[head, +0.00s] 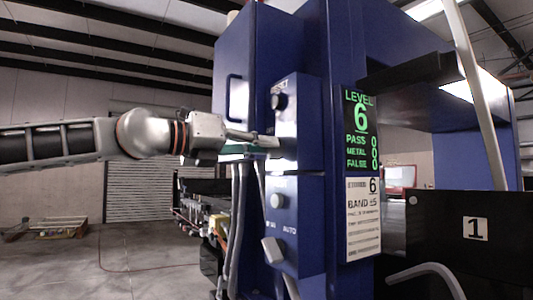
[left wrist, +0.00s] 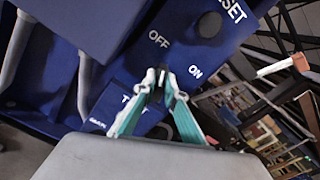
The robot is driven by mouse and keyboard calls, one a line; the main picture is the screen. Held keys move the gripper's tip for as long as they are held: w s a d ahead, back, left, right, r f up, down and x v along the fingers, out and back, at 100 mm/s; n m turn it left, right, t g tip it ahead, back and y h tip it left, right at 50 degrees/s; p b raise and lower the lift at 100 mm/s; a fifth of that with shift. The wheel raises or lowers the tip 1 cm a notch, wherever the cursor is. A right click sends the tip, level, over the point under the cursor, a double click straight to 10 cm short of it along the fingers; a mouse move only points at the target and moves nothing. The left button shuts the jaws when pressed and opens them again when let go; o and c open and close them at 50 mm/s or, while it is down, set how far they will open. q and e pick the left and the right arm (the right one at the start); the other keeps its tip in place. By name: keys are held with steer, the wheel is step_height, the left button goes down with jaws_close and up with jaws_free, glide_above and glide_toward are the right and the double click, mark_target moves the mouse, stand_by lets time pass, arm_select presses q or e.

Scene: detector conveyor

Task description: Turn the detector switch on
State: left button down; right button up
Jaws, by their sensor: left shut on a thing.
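The detector is a tall blue cabinet (head: 252,60) with a control panel (head: 284,160) on its front. In the left wrist view the panel (left wrist: 110,75) carries OFF and ON labels, and my left gripper's fingertips (left wrist: 160,82) meet just below and between them. The gripper is shut on the detector switch, which the fingertips mostly hide; which way it points cannot be told. In the head view my left gripper (head: 268,141) reaches in from the left against the panel, below the reset knob (head: 279,101). My right gripper is not in view.
The reset knob (left wrist: 209,25) is close above the fingers. A lower knob (head: 278,201) sits by an AUTO label. A display (head: 361,130) reads LEVEL 6, with a printed sheet (head: 364,218) below. Grey conduits (head: 238,225) run down beside the panel. Floor at left is open.

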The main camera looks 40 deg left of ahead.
arm_select(q)
steer(key=m+b, duration=0.1)
steer(key=m, duration=0.3)
steer(key=m+b, duration=0.1)
steer(key=m, duration=0.4)
steer(key=m+b, duration=0.1)
steer(key=m, duration=0.4)
steer(key=shift+s+d+f, duration=0.1)
steer(key=shift+d, duration=0.2)
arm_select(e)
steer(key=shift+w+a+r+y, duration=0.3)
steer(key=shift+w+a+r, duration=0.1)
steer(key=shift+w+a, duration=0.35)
arm_select(q)
steer(key=shift+m, duration=0.3)
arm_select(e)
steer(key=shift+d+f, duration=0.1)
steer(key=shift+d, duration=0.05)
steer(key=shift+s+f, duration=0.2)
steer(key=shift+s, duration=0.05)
arm_select(q)
steer(key=c, duration=2.1)
jaws_free()
steer(key=shift+v, duration=6)
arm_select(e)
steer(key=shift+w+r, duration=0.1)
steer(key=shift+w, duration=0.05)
